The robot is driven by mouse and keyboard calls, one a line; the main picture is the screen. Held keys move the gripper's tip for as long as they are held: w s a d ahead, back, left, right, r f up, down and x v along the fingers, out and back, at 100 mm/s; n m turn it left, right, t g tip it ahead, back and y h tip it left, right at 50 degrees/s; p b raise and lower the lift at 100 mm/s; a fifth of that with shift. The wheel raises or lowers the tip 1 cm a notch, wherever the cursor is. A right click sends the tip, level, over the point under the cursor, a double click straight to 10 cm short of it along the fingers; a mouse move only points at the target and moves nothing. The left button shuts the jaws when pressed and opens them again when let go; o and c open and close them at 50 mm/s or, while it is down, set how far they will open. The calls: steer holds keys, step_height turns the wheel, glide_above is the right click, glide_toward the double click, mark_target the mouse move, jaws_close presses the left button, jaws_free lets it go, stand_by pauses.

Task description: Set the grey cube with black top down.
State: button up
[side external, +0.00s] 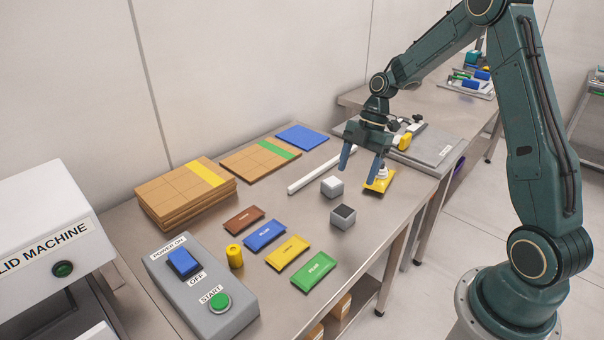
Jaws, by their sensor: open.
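The grey cube with black top (343,217) rests on the metal table (330,262), upright, near the table's right edge. My gripper (362,165) is above the table, behind the cube and a little to its right in the side external view. Its two blue fingers point down and are spread apart, with nothing held between them. The cube is apart from the fingers. A second grey cube with a light top (332,187) sits just behind the first.
A yellow piece with a white knob (379,180) lies beside my right finger. A white bar (321,171) lies behind. Coloured packets (288,252) lie in front, by a yellow cylinder (235,256) and a control box (200,283). Cardboard stacks (185,190) stand left.

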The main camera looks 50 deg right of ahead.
steer(key=s+a+r+m+t+h, duration=0.1)
steer(key=s+a+r+m, duration=0.3)
steer(key=r, duration=0.3)
steer(key=s+a+r+m+t+h, duration=0.1)
steer(key=s+a+r+m+h, duration=0.1)
steer(key=s+a+r+m, duration=0.45)
steer(key=s+r+m+t, duration=0.1)
steer(key=s+r+m, duration=0.1)
steer(key=s, duration=0.4)
steer(key=s+a+r+m+t+h, duration=0.1)
steer(key=s+r+m+t, duration=0.1)
steer(key=s+m, duration=0.3)
steer(key=shift+s+a+r+t, duration=0.3)
steer(key=shift+s+r, duration=0.2)
